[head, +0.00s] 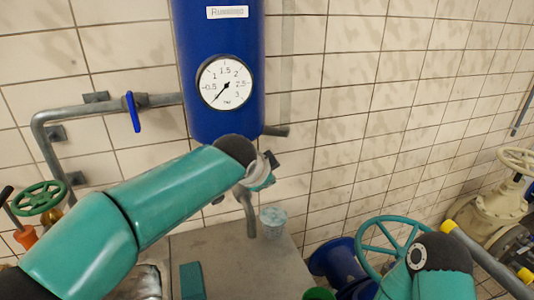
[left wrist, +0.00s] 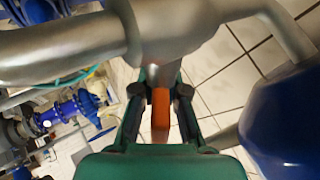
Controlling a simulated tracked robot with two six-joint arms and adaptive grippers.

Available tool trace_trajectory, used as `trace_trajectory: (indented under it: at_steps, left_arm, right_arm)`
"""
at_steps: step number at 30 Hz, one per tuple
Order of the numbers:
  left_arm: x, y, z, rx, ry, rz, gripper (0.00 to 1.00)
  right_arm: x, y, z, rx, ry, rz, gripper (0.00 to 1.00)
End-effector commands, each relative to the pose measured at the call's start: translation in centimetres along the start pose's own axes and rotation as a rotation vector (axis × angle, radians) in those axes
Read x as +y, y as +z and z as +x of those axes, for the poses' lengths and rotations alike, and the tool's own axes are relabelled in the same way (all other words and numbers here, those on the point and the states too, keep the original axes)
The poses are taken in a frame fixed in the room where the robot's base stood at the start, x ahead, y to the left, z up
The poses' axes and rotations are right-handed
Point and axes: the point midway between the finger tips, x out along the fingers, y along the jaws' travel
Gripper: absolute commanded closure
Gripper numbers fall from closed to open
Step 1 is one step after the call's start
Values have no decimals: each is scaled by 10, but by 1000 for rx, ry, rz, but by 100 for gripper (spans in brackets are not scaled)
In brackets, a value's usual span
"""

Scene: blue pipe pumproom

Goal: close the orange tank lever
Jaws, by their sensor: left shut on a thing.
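The orange tank lever (left wrist: 160,115) shows in the left wrist view, below a grey pipe (left wrist: 70,42) and its grey fitting. It points down in the picture, across the run of that pipe. My left gripper (left wrist: 161,108) has one finger on each side of the lever and is shut on it. In the head view my left arm reaches to just below the blue tank (head: 218,112); the lever and fingers are hidden there. The tank also shows in the left wrist view (left wrist: 285,115). My right gripper is not in view.
A dial gauge (head: 224,82) is on the tank. A blue-handled valve (head: 133,111) sits on the pipe at left. A small bucket (head: 273,221) stands on the grey surface (head: 225,265) below. A teal handwheel (head: 385,245) is near my right arm. A green handwheel (head: 38,198) is at far left.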

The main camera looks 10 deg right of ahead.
Motion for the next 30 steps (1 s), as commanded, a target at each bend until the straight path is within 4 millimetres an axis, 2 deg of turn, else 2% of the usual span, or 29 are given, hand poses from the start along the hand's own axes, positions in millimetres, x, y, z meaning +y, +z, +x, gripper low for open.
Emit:
trace_trajectory:
  at_steps: [1, 6, 17, 30]
  left_arm:
    - [-5, -4, -7, -4, 33, -5, 100]
    - [-1, -2, -3, -1, 133, -13, 100]
    - [4, 0, 0, 1, 282, -22, 100]
    - [6, 0, 0, -1, 304, -22, 100]
  right_arm:
    - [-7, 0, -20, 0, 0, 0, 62]
    - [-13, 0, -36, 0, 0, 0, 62]
    - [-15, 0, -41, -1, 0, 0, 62]
    - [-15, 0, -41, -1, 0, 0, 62]
